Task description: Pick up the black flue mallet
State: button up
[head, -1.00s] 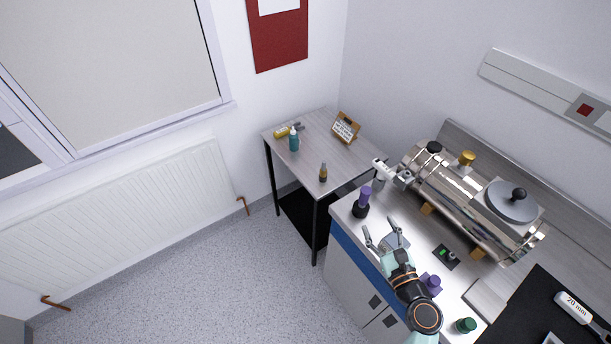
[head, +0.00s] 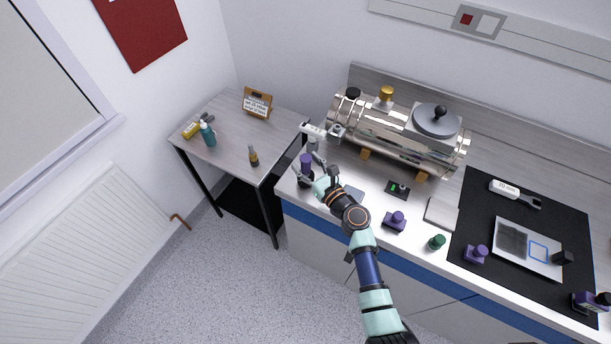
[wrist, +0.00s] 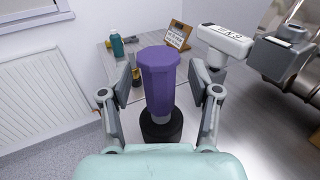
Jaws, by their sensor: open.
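The black flue mallet (head: 306,161) stands upright near the left end of the white-topped counter, a purple faceted handle above a round black head. It fills the middle of the wrist view (wrist: 158,85), with the black head (wrist: 161,127) lower down. My gripper (wrist: 160,78) is open, with one finger on each side of the handle. A gap shows on both sides, so the fingers do not appear to touch it. In the head view my gripper (head: 318,178) is at the mallet and partly hides its head.
A white labelled tool (wrist: 225,41) stands close behind the right finger. The steel chamber (head: 395,135) lies behind. A purple-knobbed block (head: 394,221) and a green-topped item (head: 437,242) stand to the right. A side table (head: 235,140) with bottles is at left.

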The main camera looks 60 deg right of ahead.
jog(key=shift+w+d, duration=0.15)
jog(key=shift+w, duration=0.1)
grip_shut()
dwell(0.4)
notch_tip(320, 180, up, 20)
jog(key=p, duration=1.1)
jog(key=shift+p, duration=0.3)
jog(key=c, duration=0.7)
grip_release()
grip_shut()
